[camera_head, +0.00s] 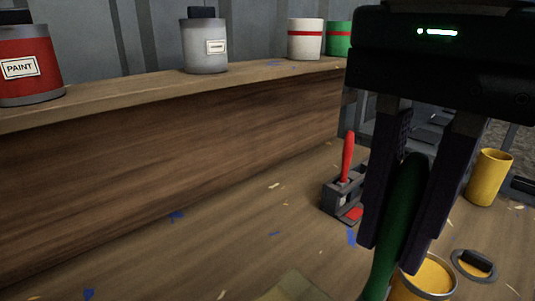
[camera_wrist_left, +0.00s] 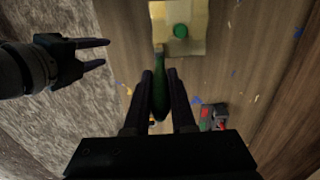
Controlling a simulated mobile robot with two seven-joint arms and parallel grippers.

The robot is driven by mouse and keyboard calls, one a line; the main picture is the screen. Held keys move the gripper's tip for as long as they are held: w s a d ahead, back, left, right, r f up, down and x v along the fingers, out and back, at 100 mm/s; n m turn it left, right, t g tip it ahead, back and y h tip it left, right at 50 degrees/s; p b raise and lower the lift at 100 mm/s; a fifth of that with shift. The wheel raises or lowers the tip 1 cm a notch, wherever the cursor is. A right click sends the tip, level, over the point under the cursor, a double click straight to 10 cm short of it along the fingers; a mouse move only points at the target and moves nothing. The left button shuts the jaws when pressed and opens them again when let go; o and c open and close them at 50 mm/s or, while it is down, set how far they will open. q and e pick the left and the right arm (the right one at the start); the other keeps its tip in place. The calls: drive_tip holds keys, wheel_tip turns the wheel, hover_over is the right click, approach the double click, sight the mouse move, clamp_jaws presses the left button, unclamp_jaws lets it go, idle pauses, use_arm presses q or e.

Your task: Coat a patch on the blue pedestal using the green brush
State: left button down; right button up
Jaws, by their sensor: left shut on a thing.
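My left gripper (camera_head: 398,250) is shut on the green brush (camera_head: 405,195) and holds it by its dark green handle. In the head view the brush hangs down and its lower end is cut off by the frame. In the left wrist view the brush (camera_wrist_left: 159,92) lies between the fingers of the left gripper (camera_wrist_left: 161,75), its far end over a pale yellowish mat (camera_wrist_left: 195,47). My right gripper (camera_wrist_left: 95,53) is open and empty at the left of the wrist view. I see no blue pedestal.
An open yellow can (camera_head: 435,274), a lid (camera_head: 474,264) and a yellow cup (camera_head: 488,178) are at right. A raised shelf (camera_head: 190,95) carries several paint cans.

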use_arm(q)
drive_tip(key=shift+w+d, duration=0.3)
drive_tip(key=shift+d, duration=0.15)
drive_tip(key=shift+s+a+b, duration=0.3)
drive_tip(key=shift+s+a, duration=0.2)
drive_tip(key=shift+a, duration=0.15)
drive_tip(key=shift+s+a+b, duration=0.25)
drive_tip(key=shift+s+a, duration=0.2)
drive_tip(key=shift+a, duration=0.2)
drive_tip(key=shift+s+a+b, duration=0.4)
drive_tip(key=shift+s+a, duration=0.05)
drive_tip(key=shift+a, duration=0.1)
use_arm(e)
wheel_tip(320, 180, down, 4)
drive_tip(key=shift+d+r+b, duration=0.1)
drive_tip(key=shift+b, duration=0.8)
drive_tip(key=shift+f+b, duration=0.35)
drive_tip(key=shift+f, duration=0.05)
use_arm(q)
drive_tip(key=s+a, duration=0.1)
drive_tip(key=a, duration=0.1)
drive_tip(key=s+a, duration=0.2)
use_arm(e)
drive_tip(key=shift+r, duration=0.1)
